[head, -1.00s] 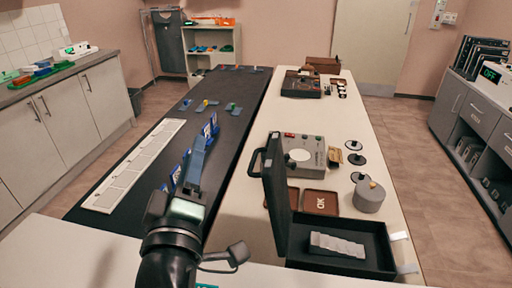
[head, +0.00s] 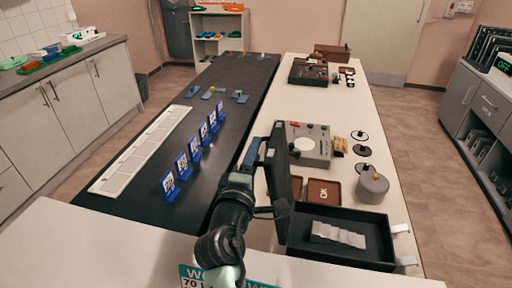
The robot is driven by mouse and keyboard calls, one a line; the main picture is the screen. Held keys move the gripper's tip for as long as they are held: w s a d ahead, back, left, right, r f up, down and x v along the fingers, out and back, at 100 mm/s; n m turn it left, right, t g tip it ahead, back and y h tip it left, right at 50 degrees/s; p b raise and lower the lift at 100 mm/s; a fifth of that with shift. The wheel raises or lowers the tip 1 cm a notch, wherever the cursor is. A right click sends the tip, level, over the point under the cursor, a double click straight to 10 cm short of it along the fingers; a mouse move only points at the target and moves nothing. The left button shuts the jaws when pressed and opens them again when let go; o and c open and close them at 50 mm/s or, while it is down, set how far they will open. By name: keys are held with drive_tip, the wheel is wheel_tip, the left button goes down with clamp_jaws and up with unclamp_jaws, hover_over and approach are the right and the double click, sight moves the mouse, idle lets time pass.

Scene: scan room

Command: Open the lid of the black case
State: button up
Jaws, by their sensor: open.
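The black case (head: 385,235) stands on the cream table with its lid (head: 281,195) raised about upright at its left side. A pale grey ridged insert (head: 338,235) lies in the open case. My gripper (head: 264,150) is open, with its blue fingers at the upper left of the lid. The wrist partly hides the lid's outer face and its handle. I cannot tell whether a finger touches the lid.
A grey control box (head: 312,150), brown trays (head: 324,192) and a grey round pot (head: 372,188) stand behind the case. Several blue cards (head: 168,186) stand on the dark strip at left. A white surface (head: 100,250) lies in front.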

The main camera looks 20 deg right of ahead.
drive_tip(key=shift+x, duration=0.85)
drive_tip(key=c, duration=0.7)
clamp_jaws()
drive_tip(key=shift+f, duration=0.15)
